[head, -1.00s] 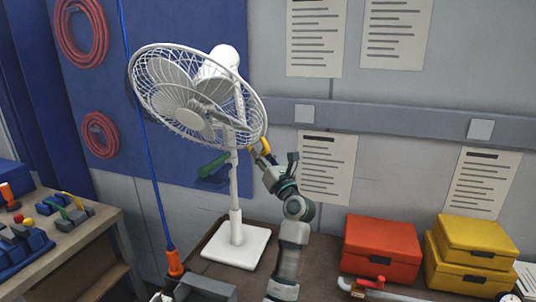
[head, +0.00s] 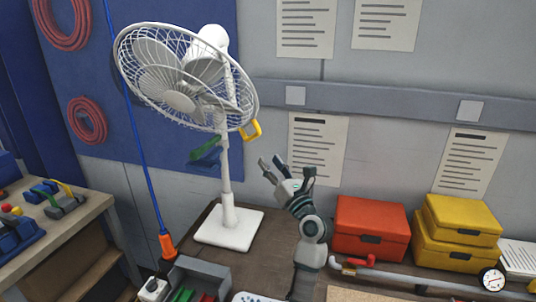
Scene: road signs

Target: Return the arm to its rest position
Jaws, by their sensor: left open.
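My left gripper (head: 285,167) is open and empty, its fingers pointing up. It stands over the brown table (head: 275,225), to the right of the white fan's pole and apart from it. The white fan (head: 185,80) has a round wire guard and stands on a square base (head: 229,227). A yellow handle-like piece (head: 251,130) shows at the guard's lower right, above and left of my gripper. My right gripper is not in view.
A red case (head: 370,225) and stacked yellow cases (head: 460,230) stand to the right. A grey pipe with a red valve handle (head: 358,262) and a gauge (head: 492,279) lies before them. A blue cord with an orange end (head: 167,244) hangs left of the fan. A grey bin (head: 200,280) is at the front.

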